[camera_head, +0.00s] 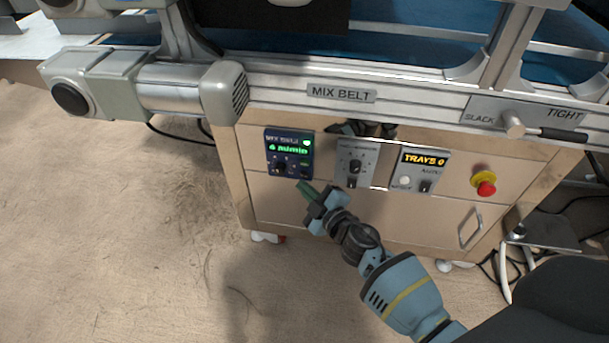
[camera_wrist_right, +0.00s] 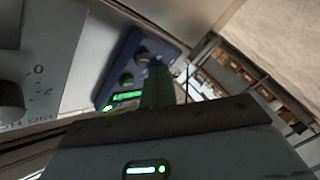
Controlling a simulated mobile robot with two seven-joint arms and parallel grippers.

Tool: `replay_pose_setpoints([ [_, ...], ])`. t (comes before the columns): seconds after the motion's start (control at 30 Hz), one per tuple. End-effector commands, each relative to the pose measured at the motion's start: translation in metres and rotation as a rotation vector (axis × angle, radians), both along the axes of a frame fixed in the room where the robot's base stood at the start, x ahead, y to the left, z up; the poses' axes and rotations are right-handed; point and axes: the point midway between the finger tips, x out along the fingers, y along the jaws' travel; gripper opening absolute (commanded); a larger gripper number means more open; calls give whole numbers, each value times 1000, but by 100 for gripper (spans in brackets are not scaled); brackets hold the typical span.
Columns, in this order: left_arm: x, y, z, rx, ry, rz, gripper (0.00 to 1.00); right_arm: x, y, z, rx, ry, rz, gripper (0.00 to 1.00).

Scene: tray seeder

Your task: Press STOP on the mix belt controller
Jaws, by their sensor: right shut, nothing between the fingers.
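The mix belt controller (camera_head: 289,149) is a small dark blue box on the cabinet front. Its green display reads about 4 m/min, and a green light glows beside it. A dark knob and small buttons sit below the display; I cannot read their labels. My right gripper (camera_head: 305,189) is shut and empty, its green fingertips just below the controller's lower right corner. In the right wrist view the fingers (camera_wrist_right: 158,84) overlap the blue controller (camera_wrist_right: 107,72) and hide part of its face. I cannot tell whether they touch it. My left gripper is not in view.
Right of the controller are a grey knob panel (camera_head: 356,155), a TRAYS panel (camera_head: 420,172) and a red stop button (camera_head: 486,188) on yellow. The MIX BELT rail (camera_head: 400,98) runs above. A drawer handle (camera_head: 470,228) juts out lower right.

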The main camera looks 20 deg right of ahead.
Motion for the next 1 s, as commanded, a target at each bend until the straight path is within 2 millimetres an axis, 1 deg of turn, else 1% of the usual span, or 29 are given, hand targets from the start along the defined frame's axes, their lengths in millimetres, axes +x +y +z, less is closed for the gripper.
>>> replay_pose_setpoints([
  [0.47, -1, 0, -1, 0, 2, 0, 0, 7, -5, 0, 1, 0, 0, 0],
  [1.0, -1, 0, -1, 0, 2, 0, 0, 9, -6, 0, 0, 0, 0, 0],
])
